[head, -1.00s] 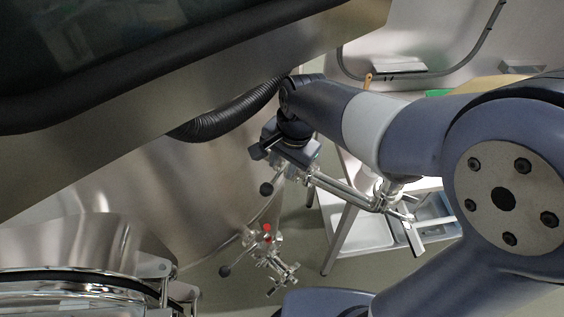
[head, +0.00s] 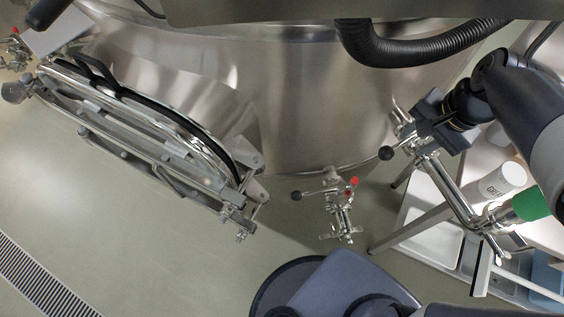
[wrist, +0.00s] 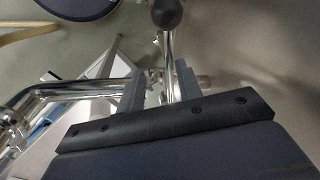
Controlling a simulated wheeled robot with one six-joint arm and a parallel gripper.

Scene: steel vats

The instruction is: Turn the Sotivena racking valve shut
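A lever valve sits on the steel vat's right side. Its lever has a black ball knob (head: 386,153), which points down and left in the head view. My gripper (head: 409,138) is at this lever. In the wrist view, the two fingers of my gripper (wrist: 159,76) stand apart on either side of the bright lever rod (wrist: 168,55), with the ball knob (wrist: 167,13) beyond the fingertips. Gaps show beside the rod, so the gripper is not clamped. I cannot read any valve label.
A bent steel pipe (head: 453,190) runs from the valve towards a bench with a white container (head: 503,180) and a green object (head: 531,204). A black hose (head: 410,48) crosses above. The manway door (head: 150,130) juts out at left.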

